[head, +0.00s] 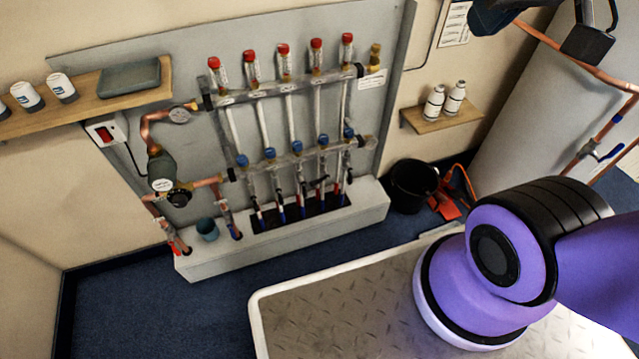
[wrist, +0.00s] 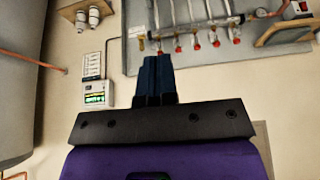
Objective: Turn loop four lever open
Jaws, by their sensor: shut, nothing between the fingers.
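The copper and clear-pipe manifold (head: 290,88) is on a grey wall board, with a row of red caps above and blue caps below. Small dark levers sit under the lower bar; the fourth from the left (head: 321,182) is tiny, its angle is unclear and no loop number is legible. The wrist view shows the manifold's red-capped end (wrist: 196,45) upside down at the top. My gripper (wrist: 156,62) has its dark blue fingers together, empty. It is apart from the manifold, and the levers are not clear in that view.
A grey trough (head: 290,238) runs below the manifold. A black bucket (head: 413,184) and a small shelf with white bottles (head: 441,114) are to its right. A wooden shelf (head: 115,100) juts out at left. Blue floor (head: 170,310) in front is clear.

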